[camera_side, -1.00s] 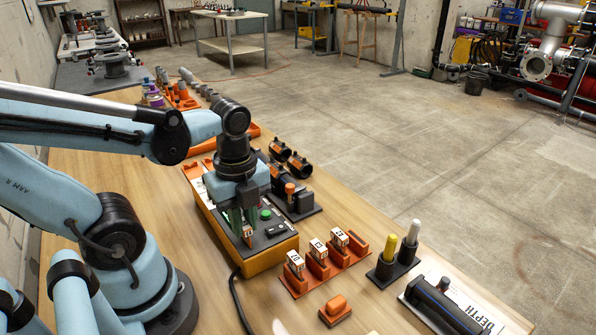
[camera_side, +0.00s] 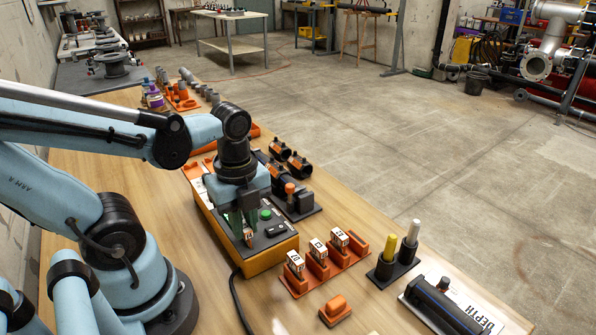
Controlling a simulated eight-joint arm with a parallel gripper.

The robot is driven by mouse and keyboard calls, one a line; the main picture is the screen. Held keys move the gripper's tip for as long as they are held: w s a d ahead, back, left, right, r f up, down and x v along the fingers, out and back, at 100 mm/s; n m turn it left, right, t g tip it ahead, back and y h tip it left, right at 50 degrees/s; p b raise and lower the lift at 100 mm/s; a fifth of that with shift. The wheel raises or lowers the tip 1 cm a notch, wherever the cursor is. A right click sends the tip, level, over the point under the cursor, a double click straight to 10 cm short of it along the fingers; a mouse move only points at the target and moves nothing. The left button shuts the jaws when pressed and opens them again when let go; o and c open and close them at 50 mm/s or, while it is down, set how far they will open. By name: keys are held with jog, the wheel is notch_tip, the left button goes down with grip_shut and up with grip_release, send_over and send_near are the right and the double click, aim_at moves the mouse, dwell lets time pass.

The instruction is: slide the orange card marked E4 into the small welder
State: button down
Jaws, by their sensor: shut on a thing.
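The small welder (camera_side: 262,262) is an orange box with a dark top panel and a green button, standing on the wooden table. My gripper (camera_side: 247,232) points down over the near part of its top panel. It is shut on a card (camera_side: 249,238), of which a small pale and orange piece shows below the fingers. The mark on the held card is too small to read. The card's lower end is at or just above the panel; I cannot tell how far it is in. The fingers hide the slot.
An orange rack (camera_side: 328,268) with several marked cards stands right of the welder. An orange block (camera_side: 336,309) lies in front of it. A dark holder (camera_side: 393,263) carries a yellow and a white marker. Black fittings (camera_side: 295,203) stand close behind the welder.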

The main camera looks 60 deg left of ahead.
jog(key=c, duration=0.8)
grip_release()
jog(key=shift+r, duration=0.15)
jog(key=shift+r, duration=3.65)
